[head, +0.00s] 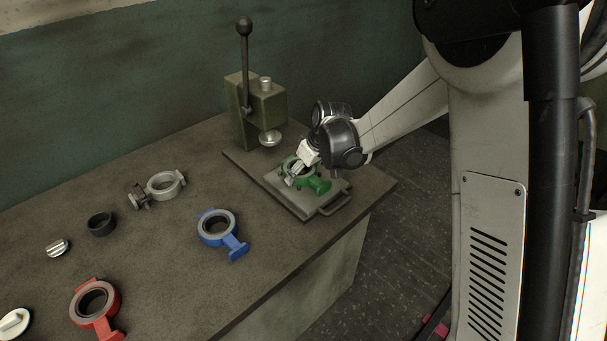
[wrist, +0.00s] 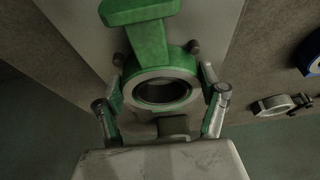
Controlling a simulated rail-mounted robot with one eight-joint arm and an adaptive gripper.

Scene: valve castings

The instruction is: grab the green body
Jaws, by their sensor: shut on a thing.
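The green body (head: 317,184) is a ring-shaped valve casting with a neck, on the grey plate (head: 286,194) at the right part of the bench. In the wrist view the green body (wrist: 149,43) has its ring between my fingers and its neck pointing to the top of the picture. My gripper (head: 296,172) reaches down onto it from the right, and it also shows in the wrist view (wrist: 162,105) shut on the ring, one finger at each side. In the head view my gripper hides part of the ring.
A press (head: 258,105) with a tall lever stands behind the plate. A blue body (head: 217,228), a grey body (head: 164,185), a red body (head: 94,300), a black ring (head: 101,224) and small metal discs lie to the left. Bare bench (head: 160,260) lies between them.

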